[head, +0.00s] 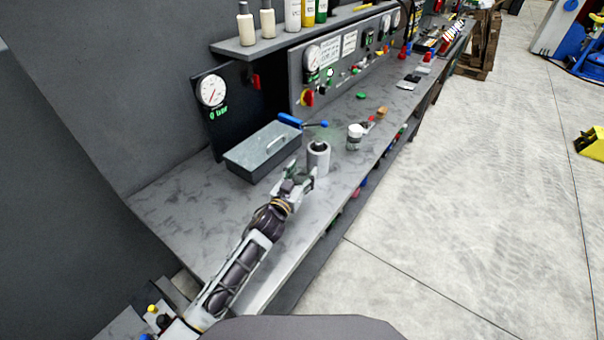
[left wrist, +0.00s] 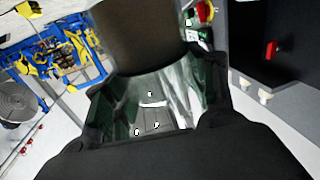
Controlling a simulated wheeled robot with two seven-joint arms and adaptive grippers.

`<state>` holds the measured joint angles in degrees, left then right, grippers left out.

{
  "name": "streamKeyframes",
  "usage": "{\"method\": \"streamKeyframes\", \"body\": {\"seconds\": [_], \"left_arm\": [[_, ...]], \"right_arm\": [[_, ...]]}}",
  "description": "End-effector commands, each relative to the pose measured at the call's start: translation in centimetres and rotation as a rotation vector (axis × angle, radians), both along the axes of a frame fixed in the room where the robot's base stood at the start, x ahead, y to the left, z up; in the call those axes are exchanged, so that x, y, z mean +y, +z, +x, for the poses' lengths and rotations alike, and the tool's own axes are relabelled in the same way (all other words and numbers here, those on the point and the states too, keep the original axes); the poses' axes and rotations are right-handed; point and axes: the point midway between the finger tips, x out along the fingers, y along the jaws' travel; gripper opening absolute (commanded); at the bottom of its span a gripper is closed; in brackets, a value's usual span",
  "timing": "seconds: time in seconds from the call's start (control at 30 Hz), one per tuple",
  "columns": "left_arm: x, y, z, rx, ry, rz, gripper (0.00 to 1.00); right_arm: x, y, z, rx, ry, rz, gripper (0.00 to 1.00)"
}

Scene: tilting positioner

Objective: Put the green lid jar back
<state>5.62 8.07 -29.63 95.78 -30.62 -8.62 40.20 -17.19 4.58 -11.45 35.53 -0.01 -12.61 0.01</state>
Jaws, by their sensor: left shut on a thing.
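My left gripper (head: 306,176) reaches over the bench and is shut on a grey cylinder with a dark top (head: 318,160). In the left wrist view the cylinder (left wrist: 138,38) looks dark and sits between the finger pads. The cylinder appears upright; I cannot tell whether it touches the bench. No green lid shows on it. A small flat green piece (head: 361,96) lies farther back on the bench. A white jar-like thing (head: 354,138) stands just beyond the cylinder, to the right. My right gripper is not in view.
A grey metal box (head: 262,152) with a blue-handled tool stands left of the gripper. A gauge panel (head: 222,105) is behind it. Bottles stand on a shelf (head: 262,46) above. The bench (head: 180,210) is clear at the near left. Its right edge is close to the arm.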

Motion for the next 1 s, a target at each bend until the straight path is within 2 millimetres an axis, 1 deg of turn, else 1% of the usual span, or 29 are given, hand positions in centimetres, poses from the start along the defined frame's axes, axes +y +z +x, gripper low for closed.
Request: {"method": "streamKeyframes", "body": {"seconds": [0.03, 0.7, 1.0], "left_arm": [[0.0, -0.4, 0.0, 0.0, 0.0, 0.0, 0.27], [0.0, -4.5, 0.0, -0.001, -0.001, 0.0, 0.27], [0.0, -6.0, 0.0, -0.001, 0.0, 0.0, 0.27]], "right_arm": [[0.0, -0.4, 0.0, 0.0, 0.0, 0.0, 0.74], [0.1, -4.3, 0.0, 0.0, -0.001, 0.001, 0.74], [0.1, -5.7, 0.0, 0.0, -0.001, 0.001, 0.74]]}}
